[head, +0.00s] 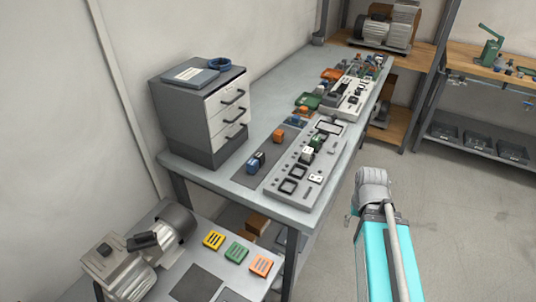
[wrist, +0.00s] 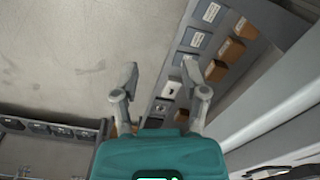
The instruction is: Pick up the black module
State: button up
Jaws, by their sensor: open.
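On the workbench in the head view, a dark block with a blue side (head: 256,161) lies on the grey mat left of the control panel. A green-and-white block (head: 308,151) sits on the panel, with a dark block (head: 318,141) just beyond it. I cannot tell for sure which one is the black module. My gripper (wrist: 160,68) shows in the wrist view with its two fingers wide apart and nothing between them. A small dark piece (wrist: 182,115) shows near the right finger, partly hidden; I cannot tell what it is.
The control panel (head: 287,187) lies along the bench's right side. A drawer cabinet (head: 205,119) stands at the bench's back left. An orange block (head: 278,136) is on the mat. Yellow, green and orange pieces (head: 236,252) lie on a lower surface. Open floor (head: 455,220) is at right.

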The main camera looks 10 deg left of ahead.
jog(key=shift+w+d, duration=0.15)
jog(key=shift+w, duration=0.1)
jog(key=o, duration=0.4)
jog(key=shift+r, duration=0.15)
jog(key=shift+c, duration=0.2)
jog(key=w+a+r+p, duration=0.1)
jog(key=w+r+p, duration=0.2)
jog(key=r+p, duration=0.6)
jog(key=w+a+r+p, duration=0.2)
jog(key=w+r+p, duration=0.2)
jog(key=r+p, duration=0.6)
jog(key=w+a+m, duration=0.1)
jog(key=w+a, duration=0.2)
jog(key=a, duration=0.7)
jog(key=w+a+m, duration=0.1)
jog(key=w+a, duration=0.3)
jog(key=a, duration=0.6)
jog(key=w+a+m, duration=0.1)
jog(key=w+a, duration=0.3)
jog(key=a, duration=0.7)
jog(key=shift+w+m+p, duration=0.25)
jog(key=shift+m+p, duration=0.05)
jog(key=shift+r, duration=0.1)
